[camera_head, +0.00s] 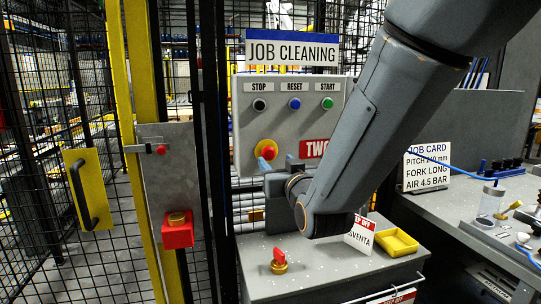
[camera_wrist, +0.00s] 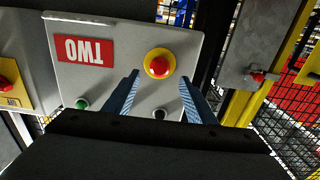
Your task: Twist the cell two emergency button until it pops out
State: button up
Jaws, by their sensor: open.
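The cell two emergency button is a red mushroom knob on a yellow collar. It sits on the grey control panel (camera_head: 240,103) left of the red TWO label (camera_head: 313,148). In the head view the button (camera_head: 266,147) is partly covered by a blue fingertip. The wrist view is upside down and shows the button (camera_wrist: 158,65) between and beyond my two blue fingers. My gripper (camera_wrist: 159,82) is open and empty, pointing at the panel. In the head view my gripper (camera_head: 279,158) is close in front of the panel. I cannot tell whether the fingers touch the knob.
Black STOP (camera_head: 259,104), blue RESET (camera_head: 294,104) and green START (camera_head: 327,103) buttons sit above. Below stands a bench with a red-handled valve (camera_head: 279,261) and a yellow tray (camera_head: 394,243). Another red button (camera_wrist: 8,78) shows at the wrist view's left. Mesh fencing and a gate post stand left.

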aim_at(270, 155)
jog(key=shift+p+x, duration=0.7)
jog(key=shift+x, duration=2.8)
jog(key=shift+f, duration=0.1)
jog(key=c, duration=1)
jog(key=shift+c, duration=0.2)
jog(key=m+b, duration=0.2)
jog(key=m, duration=0.1)
jog(key=shift+f, duration=0.1)
jog(key=shift+m+b, duration=1.35)
jog(key=shift+m, duration=0.45)
